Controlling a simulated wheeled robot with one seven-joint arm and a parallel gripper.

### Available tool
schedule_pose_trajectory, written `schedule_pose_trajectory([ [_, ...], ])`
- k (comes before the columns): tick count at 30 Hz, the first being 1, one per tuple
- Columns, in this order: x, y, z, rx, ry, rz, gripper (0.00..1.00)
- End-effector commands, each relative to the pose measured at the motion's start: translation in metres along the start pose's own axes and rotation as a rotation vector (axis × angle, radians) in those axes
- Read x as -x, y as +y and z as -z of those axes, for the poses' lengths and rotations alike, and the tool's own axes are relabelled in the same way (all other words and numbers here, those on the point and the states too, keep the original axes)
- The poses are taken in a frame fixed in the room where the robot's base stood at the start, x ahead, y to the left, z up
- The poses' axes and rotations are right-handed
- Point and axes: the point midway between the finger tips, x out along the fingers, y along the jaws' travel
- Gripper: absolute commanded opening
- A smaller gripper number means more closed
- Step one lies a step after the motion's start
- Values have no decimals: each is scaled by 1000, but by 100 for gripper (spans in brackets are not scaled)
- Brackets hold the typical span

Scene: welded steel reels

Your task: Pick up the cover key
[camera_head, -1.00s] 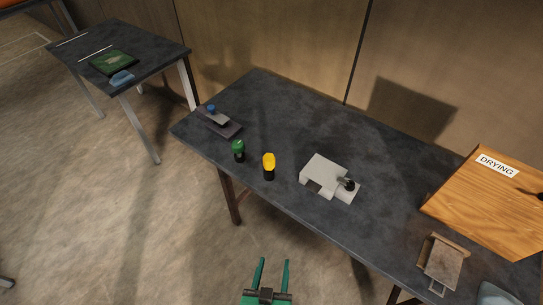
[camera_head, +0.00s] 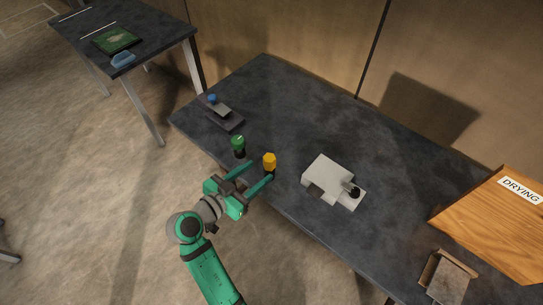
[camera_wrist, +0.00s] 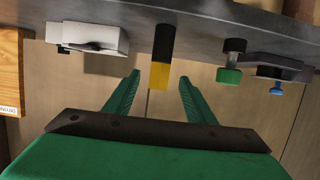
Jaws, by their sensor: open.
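No label marks the cover key; a black post with a yellow faceted top (camera_head: 269,159) stands upright near the table's front edge and may be it. In the wrist view, which is upside down, this yellow top (camera_wrist: 159,76) shows between the lines of my fingers. My gripper (camera_head: 260,174) is open and empty, with its fingers pointing at the post from the front. One fingertip overlaps the post's lower part in the head view. In the wrist view the post seems to be just beyond my fingertips (camera_wrist: 158,78); contact is not clear.
A green-topped black knob (camera_head: 238,143) stands close on the left. A dark stepped block with a blue knob (camera_head: 226,114) is behind it. A pale grey block (camera_head: 328,176) stands to the right. A wooden board marked DRYING (camera_head: 495,225) is at far right. The table's back middle is clear.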

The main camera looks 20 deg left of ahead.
Motion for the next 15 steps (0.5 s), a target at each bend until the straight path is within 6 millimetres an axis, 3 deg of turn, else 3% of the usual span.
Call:
schedule_pose_trajectory([
  [9,-42,1,2,-7,2,-11,50],
  [15,-56,2,3,-8,1,-10,50],
])
